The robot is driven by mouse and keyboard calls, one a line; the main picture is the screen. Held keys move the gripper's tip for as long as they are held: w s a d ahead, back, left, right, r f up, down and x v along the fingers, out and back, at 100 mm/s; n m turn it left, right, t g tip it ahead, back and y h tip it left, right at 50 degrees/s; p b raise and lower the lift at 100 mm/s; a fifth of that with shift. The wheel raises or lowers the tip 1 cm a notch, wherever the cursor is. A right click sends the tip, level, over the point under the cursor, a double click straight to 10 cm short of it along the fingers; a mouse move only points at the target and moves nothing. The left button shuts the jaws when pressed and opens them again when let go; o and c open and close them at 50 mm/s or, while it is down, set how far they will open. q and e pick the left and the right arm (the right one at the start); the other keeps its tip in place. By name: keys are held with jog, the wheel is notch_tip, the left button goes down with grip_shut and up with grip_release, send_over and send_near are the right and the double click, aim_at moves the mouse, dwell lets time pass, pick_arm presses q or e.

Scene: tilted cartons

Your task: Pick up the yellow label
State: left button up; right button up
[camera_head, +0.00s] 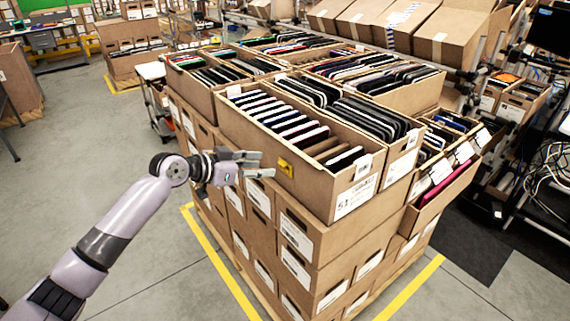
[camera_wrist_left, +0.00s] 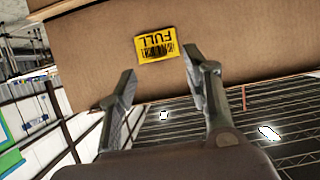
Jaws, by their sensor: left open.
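The yellow label (camera_head: 285,167) is on the side of the top front carton (camera_head: 248,133), near that carton's front corner. In the left wrist view the label (camera_wrist_left: 156,45) reads "FULL" upside down, with a barcode, on the brown carton face (camera_wrist_left: 95,55). My left gripper (camera_head: 260,164) is open and empty, just left of the label in the head view. In the left wrist view its two fingertips (camera_wrist_left: 160,76) are spread, with the label just beyond and between them. I see no contact with the label. My right gripper is not in view.
The carton holds a row of dark and white devices and sits on a stack of cartons (camera_head: 300,245) on a pallet. More filled cartons (camera_head: 375,90) stand behind. Yellow floor tape (camera_head: 222,265) runs along the stack. The grey floor (camera_head: 90,170) at left is clear.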

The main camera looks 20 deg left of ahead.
aim_at(281, 164)
pick_arm(q)
jog(key=x, duration=0.1)
jog(key=p+x, duration=0.1)
jog(key=x, duration=0.1)
jog(key=p+x, duration=0.1)
jog(key=shift+w+d+r, duration=0.2)
jog(key=shift+d+r, duration=0.05)
jog(key=shift+d, duration=0.2)
jog(key=shift+w+f, duration=0.1)
jog(key=shift+f, duration=0.1)
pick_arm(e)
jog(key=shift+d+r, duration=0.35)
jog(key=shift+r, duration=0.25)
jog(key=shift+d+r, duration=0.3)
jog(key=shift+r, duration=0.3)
pick_arm(q)
jog(key=shift+c, duration=0.4)
jog(key=c, duration=0.7)
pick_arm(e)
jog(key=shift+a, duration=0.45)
